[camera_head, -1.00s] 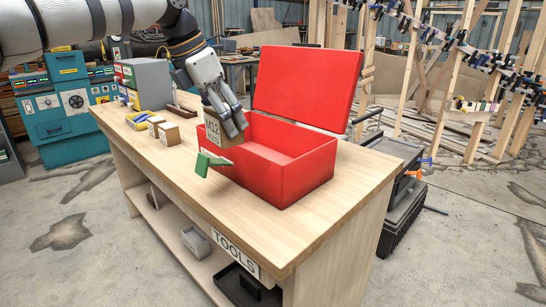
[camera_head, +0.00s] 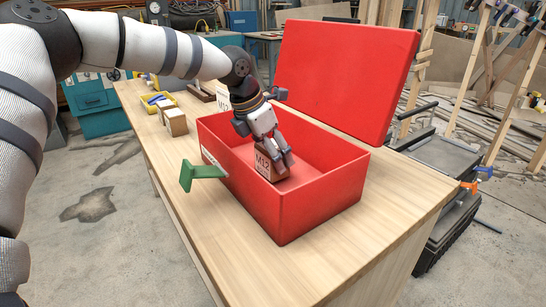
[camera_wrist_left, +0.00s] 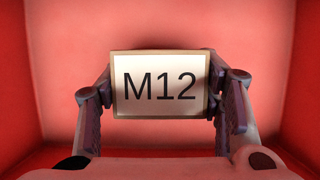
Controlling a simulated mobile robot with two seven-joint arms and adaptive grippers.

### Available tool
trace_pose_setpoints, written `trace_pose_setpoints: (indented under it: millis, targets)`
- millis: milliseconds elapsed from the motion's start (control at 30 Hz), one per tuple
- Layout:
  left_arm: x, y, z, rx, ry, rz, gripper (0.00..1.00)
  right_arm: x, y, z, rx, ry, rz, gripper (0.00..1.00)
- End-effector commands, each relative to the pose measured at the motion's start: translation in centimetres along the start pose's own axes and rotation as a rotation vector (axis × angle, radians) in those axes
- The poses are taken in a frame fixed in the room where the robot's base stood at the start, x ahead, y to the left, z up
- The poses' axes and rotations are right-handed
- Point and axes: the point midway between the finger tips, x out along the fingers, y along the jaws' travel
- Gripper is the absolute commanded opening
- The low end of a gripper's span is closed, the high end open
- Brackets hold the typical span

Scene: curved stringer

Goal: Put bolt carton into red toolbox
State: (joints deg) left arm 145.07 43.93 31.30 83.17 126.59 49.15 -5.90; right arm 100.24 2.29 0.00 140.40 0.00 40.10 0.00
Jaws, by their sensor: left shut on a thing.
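The bolt carton (camera_head: 266,167) is a small brown box with an M12 label. It is inside the open red toolbox (camera_head: 325,196), near the front wall. My left gripper (camera_head: 273,158) reaches down into the toolbox and is shut on the carton. In the left wrist view the carton (camera_wrist_left: 160,86) sits between both fingers, its M12 face towards the camera, with red walls around it. I cannot tell whether the carton touches the toolbox floor. The toolbox lid (camera_head: 345,75) stands open at the back. My right gripper is not in view.
A green bracket-like piece (camera_head: 200,173) juts out beside the toolbox's left side. Small cartons (camera_head: 175,122) and a yellow tray (camera_head: 157,100) stand farther back on the wooden bench (camera_head: 190,175). The bench's front right is clear.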

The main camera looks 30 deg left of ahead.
Motion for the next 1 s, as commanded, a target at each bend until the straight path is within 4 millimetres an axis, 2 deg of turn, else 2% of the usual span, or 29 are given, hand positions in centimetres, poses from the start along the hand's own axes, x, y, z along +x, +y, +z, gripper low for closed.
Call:
trace_pose_setpoints:
  millis: [100, 433, 467, 500, 533, 867, 967, 1000]
  targets:
    - [0.8, 0.0, -0.2, 0.001, -0.004, 0.001, 0.2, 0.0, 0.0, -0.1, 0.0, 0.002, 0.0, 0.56]
    - [1.1, 0.0, -0.4, 0.001, -0.003, 0.0, 0.2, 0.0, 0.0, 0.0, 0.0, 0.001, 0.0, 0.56]
    - [1.1, 0.0, -0.4, 0.001, -0.002, 0.0, 0.66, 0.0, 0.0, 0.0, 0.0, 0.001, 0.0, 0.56]
    - [1.1, 0.0, -0.4, 0.001, -0.002, 0.0, 0.75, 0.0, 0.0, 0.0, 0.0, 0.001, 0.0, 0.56]
    - [1.1, 0.0, -0.4, 0.001, -0.002, 0.0, 0.8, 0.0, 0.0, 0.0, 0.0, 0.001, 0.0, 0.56]
    - [0.8, 0.0, -0.3, 0.001, -0.003, 0.001, 0.8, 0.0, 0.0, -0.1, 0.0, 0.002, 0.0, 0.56]
    - [-0.9, 0.0, -0.1, 0.001, -0.009, 0.002, 0.8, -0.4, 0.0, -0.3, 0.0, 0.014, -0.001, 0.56]
    - [-2.1, 0.0, -0.1, 0.001, -0.011, 0.002, 0.8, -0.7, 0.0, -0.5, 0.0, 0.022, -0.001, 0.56]
